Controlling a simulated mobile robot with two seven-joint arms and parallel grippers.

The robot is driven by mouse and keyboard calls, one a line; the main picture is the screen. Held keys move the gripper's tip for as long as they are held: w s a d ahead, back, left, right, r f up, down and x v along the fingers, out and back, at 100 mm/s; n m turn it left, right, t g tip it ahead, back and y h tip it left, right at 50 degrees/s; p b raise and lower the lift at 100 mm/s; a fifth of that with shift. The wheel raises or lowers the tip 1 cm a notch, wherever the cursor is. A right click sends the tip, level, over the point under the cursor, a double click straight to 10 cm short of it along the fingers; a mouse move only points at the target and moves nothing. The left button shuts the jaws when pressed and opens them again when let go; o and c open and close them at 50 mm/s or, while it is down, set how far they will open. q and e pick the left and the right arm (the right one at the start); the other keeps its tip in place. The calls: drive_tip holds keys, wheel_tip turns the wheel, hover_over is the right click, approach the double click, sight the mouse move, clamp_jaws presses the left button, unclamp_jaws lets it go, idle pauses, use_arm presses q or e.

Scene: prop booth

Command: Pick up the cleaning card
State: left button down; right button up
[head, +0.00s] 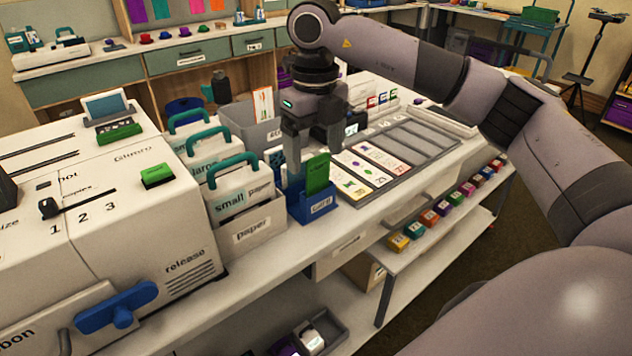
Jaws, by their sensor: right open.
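A green card (317,174), which looks like the cleaning card, stands upright in a small blue holder (312,209) with a white label at the table's front edge. My right gripper (311,150) points down from above at the card, open, with its fingers around the card's upper part. One finger is on the left of the card and the other is behind and to its right. I cannot tell whether either finger touches the card. My left gripper is not in view.
A paper box (258,232) with teal-handled packs stands just left of the holder. A grey tray (425,140) with picture cards lies to the right. A large white machine (150,215) fills the left. A grey bin (245,125) stands behind.

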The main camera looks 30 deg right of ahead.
drive_tip(key=f, duration=0.4)
drive_tip(key=shift+s+d, duration=0.1)
drive_tip(key=shift+s, duration=0.2)
drive_tip(key=c, duration=0.8)
drive_tip(key=shift+r, duration=0.1)
drive_tip(key=shift+r+p, duration=1.85)
drive_tip(key=shift+r, duration=8.05)
